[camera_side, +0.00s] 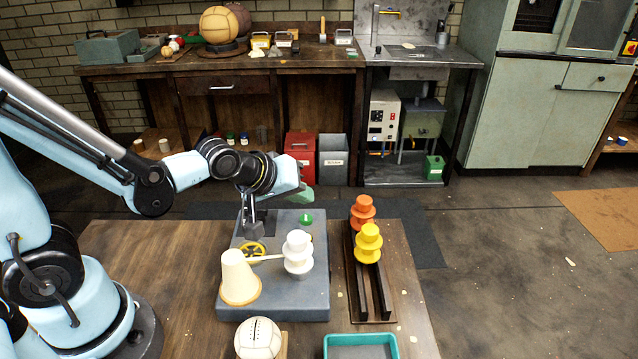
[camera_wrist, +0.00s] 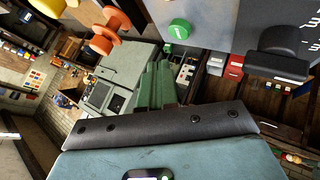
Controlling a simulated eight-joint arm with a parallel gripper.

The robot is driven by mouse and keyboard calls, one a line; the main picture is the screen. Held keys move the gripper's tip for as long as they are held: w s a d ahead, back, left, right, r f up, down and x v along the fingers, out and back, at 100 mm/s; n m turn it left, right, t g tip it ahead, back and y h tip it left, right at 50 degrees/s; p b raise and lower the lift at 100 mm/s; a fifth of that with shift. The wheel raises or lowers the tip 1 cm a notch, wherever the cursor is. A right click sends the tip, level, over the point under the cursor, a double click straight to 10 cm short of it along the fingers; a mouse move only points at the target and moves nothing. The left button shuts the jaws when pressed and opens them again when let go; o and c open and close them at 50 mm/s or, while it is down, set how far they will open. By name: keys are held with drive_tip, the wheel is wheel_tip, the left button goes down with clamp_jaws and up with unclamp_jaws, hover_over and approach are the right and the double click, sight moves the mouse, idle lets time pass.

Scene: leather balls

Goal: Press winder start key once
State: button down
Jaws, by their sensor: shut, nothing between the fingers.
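The winder (camera_side: 272,300) is a grey-based machine on the wooden table, with a yellow handwheel (camera_side: 253,250), a cream cone (camera_side: 240,278) and a white spool (camera_side: 298,254). Its green round key (camera_side: 306,219) sits at the far right of the base. In the wrist view the key (camera_wrist: 180,29) stands out beyond my fingertips, slightly right of them. My gripper (camera_side: 303,198) is above the far end of the winder, near the key and apart from it. Its green fingers (camera_wrist: 158,72) are shut together and empty.
Orange (camera_side: 362,212) and yellow (camera_side: 368,244) spools stand on a dark rack (camera_side: 371,290) right of the winder. A dark block (camera_wrist: 280,52) rises from the winder. A stitched ball (camera_side: 257,340) and teal tray (camera_side: 361,338) are at the front.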

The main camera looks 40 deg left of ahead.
drive_tip(key=shift+r, duration=1.55)
drive_tip(key=m, duration=0.1)
drive_tip(key=m+g, duration=0.2)
drive_tip(key=m, duration=0.5)
approach(301, 219)
drive_tip(key=s+a+r, duration=0.1)
drive_tip(key=r, duration=0.1)
drive_tip(key=s+a+r, duration=0.1)
drive_tip(key=r, duration=0.1)
drive_tip(key=shift+s+a, duration=0.25)
drive_tip(key=shift+s, duration=0.1)
